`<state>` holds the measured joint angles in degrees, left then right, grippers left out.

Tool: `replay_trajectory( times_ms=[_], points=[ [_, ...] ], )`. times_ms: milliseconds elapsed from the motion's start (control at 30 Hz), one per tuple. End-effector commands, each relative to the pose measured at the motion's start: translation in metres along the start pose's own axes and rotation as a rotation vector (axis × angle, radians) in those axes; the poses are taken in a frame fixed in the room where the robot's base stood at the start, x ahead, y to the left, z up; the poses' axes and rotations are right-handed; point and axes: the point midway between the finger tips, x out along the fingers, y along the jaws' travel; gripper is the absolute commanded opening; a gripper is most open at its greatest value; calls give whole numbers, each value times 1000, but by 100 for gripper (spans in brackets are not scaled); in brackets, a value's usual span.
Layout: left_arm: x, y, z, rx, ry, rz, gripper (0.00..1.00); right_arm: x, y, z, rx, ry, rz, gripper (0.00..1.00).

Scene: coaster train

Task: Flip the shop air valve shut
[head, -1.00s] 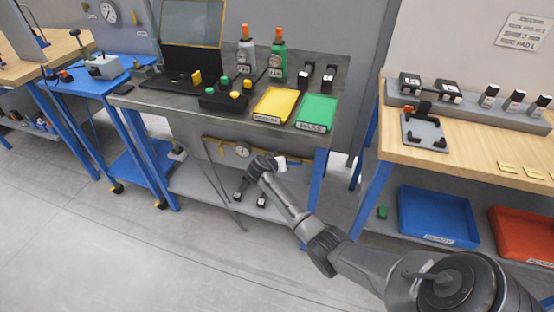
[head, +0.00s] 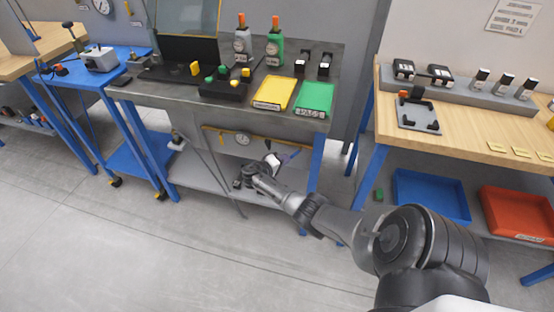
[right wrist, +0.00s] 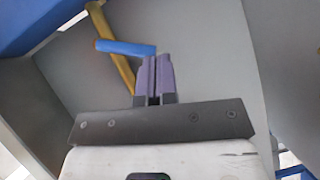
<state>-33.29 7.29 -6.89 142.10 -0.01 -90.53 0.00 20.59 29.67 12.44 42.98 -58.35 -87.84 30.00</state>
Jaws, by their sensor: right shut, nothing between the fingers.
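The shop air valve shows in the right wrist view as a blue lever (right wrist: 125,47) lying across a yellow pipe (right wrist: 117,62), its free end reaching right to just above my fingertips. I cannot tell whether they touch. In the head view, the yellow pipe (head: 222,131) runs under the grey bench, with a round gauge (head: 242,139) on it; the lever is not clear there. My right gripper (head: 290,156) is under the bench at the pipe's right part. Its purple fingers (right wrist: 154,60) are shut with nothing between them. My left gripper is out of view.
The grey bench top (head: 165,98) is above my right gripper, with a lower shelf (head: 205,178) below. Blue bench legs (head: 316,165) stand to the right. A wooden table (head: 450,145) with blue and red bins beneath is farther right. The floor in front is open.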

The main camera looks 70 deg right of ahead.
Motion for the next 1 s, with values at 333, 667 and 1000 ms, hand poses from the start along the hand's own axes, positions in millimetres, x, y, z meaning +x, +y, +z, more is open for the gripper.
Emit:
replay_trajectory(
  times_ms=[333, 667, 1000],
  points=[
    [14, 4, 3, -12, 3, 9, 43, 12, -9, 16, -242, 0, 166, 0],
    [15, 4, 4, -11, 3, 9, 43, 18, -11, 25, -321, 1, 219, 0],
    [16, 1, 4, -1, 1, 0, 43, 20, -12, 28, -320, 0, 217, 0]
  ],
)
